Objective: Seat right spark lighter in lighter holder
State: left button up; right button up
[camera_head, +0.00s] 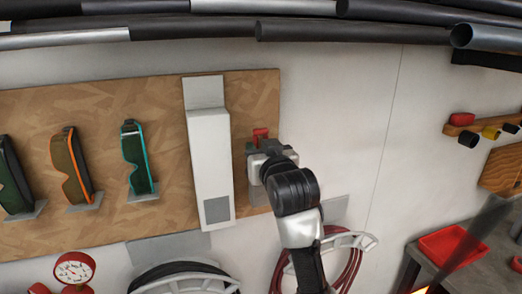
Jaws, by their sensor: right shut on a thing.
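My right gripper (258,158) is at the right end of the brown wall board, just right of the tall white box. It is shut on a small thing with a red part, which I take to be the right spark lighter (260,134). The red part shows just above the jaws, and the rest of it is hidden by the gripper and wrist. A small dark grey-green piece shows at the left of the jaws. I cannot tell whether it belongs to the lighter or to the lighter holder, nor whether they touch. My left gripper is not in view.
The tall white box (209,160) stands out from the board (90,226), close left of the gripper. Several goggles hang further left. A red hose coil (348,262) and a dark coil hang below. A wooden rack (462,129) and red tray (452,247) are at right.

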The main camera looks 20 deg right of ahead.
jog(key=shift+f, duration=0.45)
jog(key=o, duration=0.8)
jog(key=shift+o, duration=0.2)
jog(key=s+p, duration=0.1)
jog(key=s, duration=0.9)
jog(key=shift+s+d+p, duration=0.2)
jog(key=shift+s+p, duration=0.2)
